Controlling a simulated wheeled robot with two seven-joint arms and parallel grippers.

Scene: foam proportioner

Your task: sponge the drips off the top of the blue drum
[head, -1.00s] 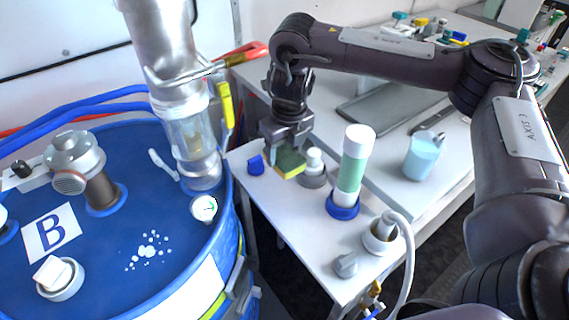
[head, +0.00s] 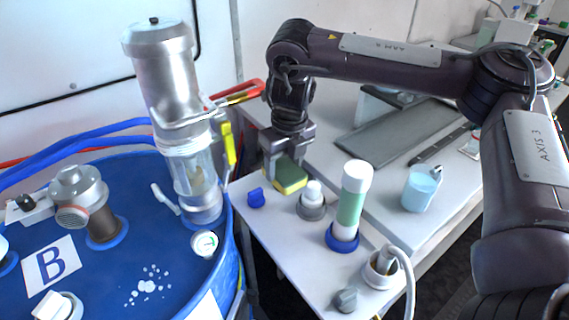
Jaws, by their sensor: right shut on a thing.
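The blue drum (head: 110,265) stands at the left, with its top in view. White drips (head: 148,284) lie in a cluster of spots on its top, right of the letter B label. The sponge (head: 290,177), green above and yellow below, is at the far end of the white side table. My right gripper (head: 285,172) points down over the sponge and is shut on it. I cannot tell whether the sponge touches the table. My left gripper is not in view.
On the side table (head: 270,245) stand a green-white cylinder (head: 352,205), a white-capped bottle (head: 313,192) and a blue piece (head: 256,198). A cup (head: 421,188) stands to the right.

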